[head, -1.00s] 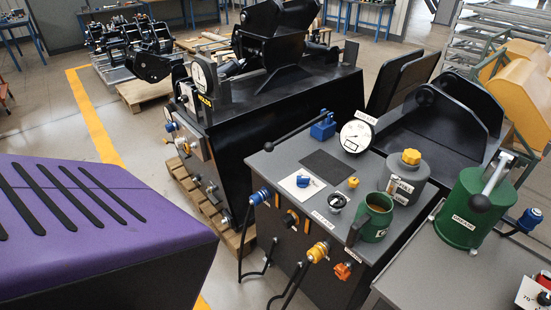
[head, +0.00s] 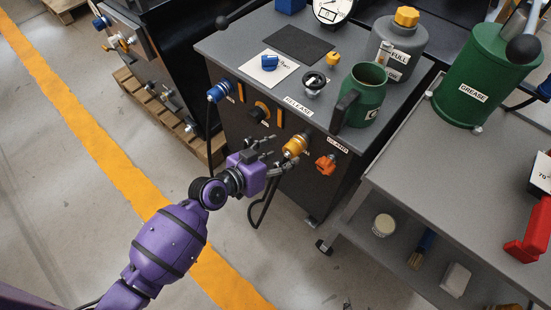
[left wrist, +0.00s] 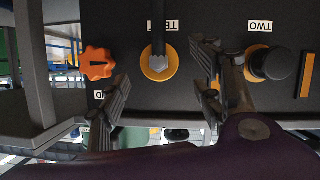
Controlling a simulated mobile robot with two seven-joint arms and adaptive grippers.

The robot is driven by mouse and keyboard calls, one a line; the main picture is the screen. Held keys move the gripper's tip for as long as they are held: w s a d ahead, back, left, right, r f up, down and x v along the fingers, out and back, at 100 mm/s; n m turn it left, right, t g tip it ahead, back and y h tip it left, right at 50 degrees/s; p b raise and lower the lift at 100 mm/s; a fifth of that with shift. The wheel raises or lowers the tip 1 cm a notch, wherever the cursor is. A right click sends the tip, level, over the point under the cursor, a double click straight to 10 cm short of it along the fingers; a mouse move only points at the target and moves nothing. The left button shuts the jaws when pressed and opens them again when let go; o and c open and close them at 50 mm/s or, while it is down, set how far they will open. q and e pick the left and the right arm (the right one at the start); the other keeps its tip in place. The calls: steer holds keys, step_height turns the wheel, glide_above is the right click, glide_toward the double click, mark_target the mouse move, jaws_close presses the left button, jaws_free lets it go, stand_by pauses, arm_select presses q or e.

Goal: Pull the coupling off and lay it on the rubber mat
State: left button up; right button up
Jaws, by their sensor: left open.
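A yellow-orange coupling (head: 296,146) sticks out from the front of the grey-topped console. In the left wrist view the yellow round port (left wrist: 158,66), with a grey fitting and a black hose, lies between my fingers. A blue coupling (head: 220,91) sits farther left on the console's edge. My left gripper (head: 279,154) is open, its fingers pointing at the yellow-orange coupling; it also shows in the left wrist view (left wrist: 165,95). I see no contact. The dark rubber mat (head: 299,44) lies bare on the console top. My right gripper is not in view.
An orange star knob (head: 326,164) and a black knob (head: 258,114) flank the yellow-orange coupling. A grey cart (head: 420,165) stands at right.

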mark_target(288, 152)
arm_select(q)
steer(key=x, duration=0.6)
steer(key=shift+w+d+f, duration=0.1)
steer(key=shift+w, duration=0.05)
steer(key=c, duration=1.3)
steer(key=shift+c, duration=0.2)
